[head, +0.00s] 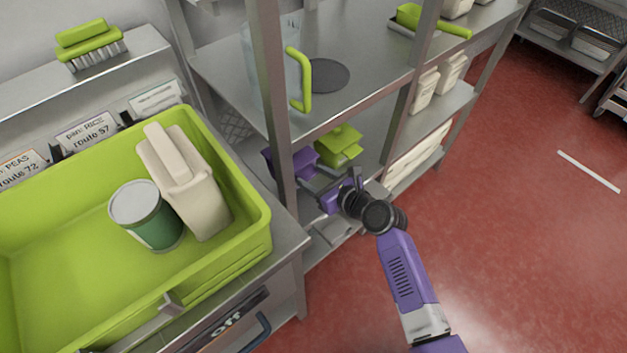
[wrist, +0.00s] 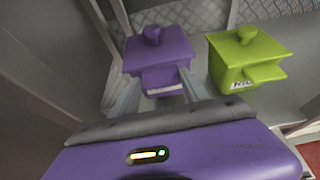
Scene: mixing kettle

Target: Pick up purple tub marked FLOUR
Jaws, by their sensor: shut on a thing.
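The purple tub (wrist: 160,58) has a lid with a round knob and stands on the lower shelf; its marking is not readable. In the head view the purple tub (head: 300,163) is partly hidden by the shelf post. My gripper (wrist: 158,92) reaches into the shelf and is shut on the purple tub, with one finger at each side of its front. In the head view my gripper (head: 312,187) is beside the post, and its fingertips are hard to make out.
A green lidded tub (wrist: 245,58) stands just right of the purple one, also in the head view (head: 339,146). The metal post (head: 277,110) is close on the left. A clear jug (head: 272,70) stands above. A green crate (head: 60,255) is at left.

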